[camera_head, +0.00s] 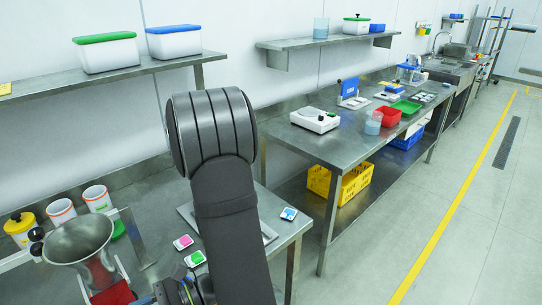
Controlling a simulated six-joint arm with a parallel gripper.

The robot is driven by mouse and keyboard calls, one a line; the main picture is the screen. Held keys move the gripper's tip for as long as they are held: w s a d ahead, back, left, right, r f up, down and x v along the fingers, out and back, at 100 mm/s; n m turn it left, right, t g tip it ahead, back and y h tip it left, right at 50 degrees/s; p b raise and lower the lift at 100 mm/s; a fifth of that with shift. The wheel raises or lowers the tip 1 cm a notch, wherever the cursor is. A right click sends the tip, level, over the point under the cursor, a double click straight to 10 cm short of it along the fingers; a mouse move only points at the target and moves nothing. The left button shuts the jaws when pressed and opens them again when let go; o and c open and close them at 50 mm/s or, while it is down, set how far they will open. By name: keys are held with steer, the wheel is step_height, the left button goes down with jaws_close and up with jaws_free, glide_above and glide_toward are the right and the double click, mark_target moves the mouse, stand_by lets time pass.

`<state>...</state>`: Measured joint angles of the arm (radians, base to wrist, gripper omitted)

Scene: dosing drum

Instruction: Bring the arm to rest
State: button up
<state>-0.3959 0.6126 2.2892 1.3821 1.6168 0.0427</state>
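My arm, dark grey, rises from the bottom edge in the middle of the head view, bent at a large rounded joint. The dosing drum, a metal vessel with a wide open mouth (80,240), stands at the lower left. A red part (113,293) shows below it at the picture's edge; I cannot tell what it is.
A yellow container (20,230) and white cups with orange rims (61,212) stand behind the drum. Small pink (183,242), green (195,259) and blue (289,214) items lie near my arm. A second steel bench (345,147) stands to the right; floor beyond it is clear.

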steer(key=shift+s+a, duration=0.25)
steer(key=shift+a, duration=0.2)
steer(key=v, duration=1.6)
steer(key=x, duration=1.7)
steer(key=shift+w+a, duration=0.1)
steer(key=shift+a, duration=0.2)
steer(key=shift+w+a, duration=0.3)
steer(key=shift+w, duration=0.1)
